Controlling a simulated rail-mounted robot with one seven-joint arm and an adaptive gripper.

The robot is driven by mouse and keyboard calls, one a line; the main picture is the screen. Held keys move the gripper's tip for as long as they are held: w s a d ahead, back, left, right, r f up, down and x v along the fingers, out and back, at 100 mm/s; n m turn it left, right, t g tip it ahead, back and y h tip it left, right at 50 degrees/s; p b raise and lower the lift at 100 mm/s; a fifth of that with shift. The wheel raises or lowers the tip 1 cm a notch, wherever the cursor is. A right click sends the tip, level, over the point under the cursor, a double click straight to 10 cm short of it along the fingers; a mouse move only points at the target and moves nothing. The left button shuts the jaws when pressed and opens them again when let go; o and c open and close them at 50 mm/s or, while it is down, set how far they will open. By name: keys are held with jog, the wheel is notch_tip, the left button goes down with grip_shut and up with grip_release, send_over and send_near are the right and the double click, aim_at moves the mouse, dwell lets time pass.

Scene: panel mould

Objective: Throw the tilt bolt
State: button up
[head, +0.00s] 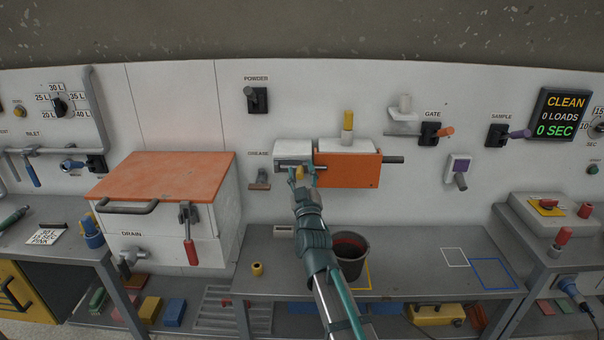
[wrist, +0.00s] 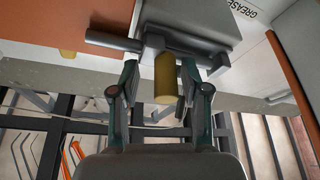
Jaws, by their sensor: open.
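The tilt bolt shows in the wrist view as a grey rod (wrist: 112,41) with a yellow knob (wrist: 165,80) on a grey lug. The rod's end reaches in front of the orange panel (wrist: 40,20). My gripper (wrist: 158,84) is open, with one finger on each side of the knob; I cannot tell whether either touches it. In the head view my gripper (head: 301,180) is just below the grey-and-white block (head: 293,150), left of the orange tilting box (head: 345,170). The gripper mostly hides the knob there.
A dark bucket (head: 350,262) stands on the bench below. A grease lever (head: 260,180) is on the wall to the left, near the orange-lidded cabinet (head: 165,175). A yellow-topped handle (head: 348,122) stands above the box, and a grey rod (head: 395,160) sticks out at its right.

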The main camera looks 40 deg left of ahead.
jog(key=v, duration=1.2)
dwell(0.5)
